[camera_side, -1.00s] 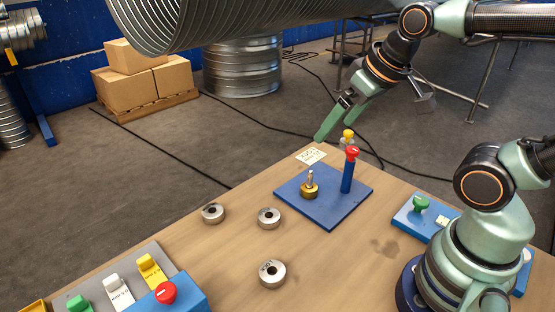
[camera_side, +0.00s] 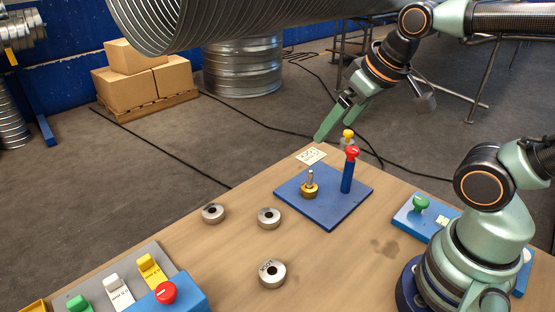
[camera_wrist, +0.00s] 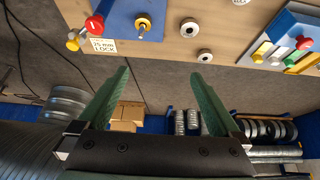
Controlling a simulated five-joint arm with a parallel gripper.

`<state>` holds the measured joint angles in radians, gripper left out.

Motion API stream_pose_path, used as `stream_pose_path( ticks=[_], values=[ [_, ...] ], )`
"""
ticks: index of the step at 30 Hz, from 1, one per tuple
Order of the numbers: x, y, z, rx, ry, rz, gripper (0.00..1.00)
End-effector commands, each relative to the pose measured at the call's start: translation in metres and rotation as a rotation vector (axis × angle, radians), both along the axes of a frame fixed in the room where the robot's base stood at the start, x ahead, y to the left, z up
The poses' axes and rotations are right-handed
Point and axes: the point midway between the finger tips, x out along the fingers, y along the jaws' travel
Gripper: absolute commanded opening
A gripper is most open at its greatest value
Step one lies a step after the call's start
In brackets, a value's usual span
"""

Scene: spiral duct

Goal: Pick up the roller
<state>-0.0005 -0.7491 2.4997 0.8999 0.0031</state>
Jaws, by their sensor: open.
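Three grey metal rings, which look like rollers, lie flat on the wooden table: one at the left (camera_side: 213,213), one in the middle (camera_side: 269,218) and one nearer the front (camera_side: 272,273). In the wrist view rings show at the top right, two of them whole (camera_wrist: 190,28) (camera_wrist: 205,56). I cannot tell which one the task means. A blue plate (camera_side: 325,210) carries a brass collar (camera_side: 309,191) around an upright pin. My gripper (camera_side: 338,126) is open and empty, high beyond the table's far corner. Its two green fingers (camera_wrist: 160,75) are spread wide in the wrist view.
A red-topped blue post (camera_side: 347,175) stands on the plate, with a yellow knob (camera_side: 348,134) behind it. A label card (camera_side: 311,155) lies nearby. A switch panel with a red button (camera_side: 166,292) is at front left. A green-knobbed blue box (camera_side: 420,203) is at right.

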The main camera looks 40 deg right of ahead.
Motion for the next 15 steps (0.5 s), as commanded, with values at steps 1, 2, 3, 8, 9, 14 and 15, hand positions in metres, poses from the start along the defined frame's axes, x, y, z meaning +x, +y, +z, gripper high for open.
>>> stream_pose_path(
  ticks=[1, 2, 3, 8, 9, 14, 15],
  values=[
    [0.001, 0.002, -0.001, 0.007, 0.004, -0.007, 1.00],
    [0.001, 0.003, -0.001, 0.014, 0.009, -0.015, 1.00],
    [0.002, 0.006, -0.003, 0.029, 0.019, -0.035, 1.00],
    [0.010, 0.030, -0.015, 0.140, 0.096, -0.203, 1.00],
    [0.011, 0.039, -0.020, 0.173, 0.123, -0.262, 1.00],
    [0.016, 0.072, -0.039, 0.280, 0.226, -0.519, 1.00],
    [0.017, 0.081, -0.044, 0.300, 0.250, -0.587, 1.00]
  ],
)
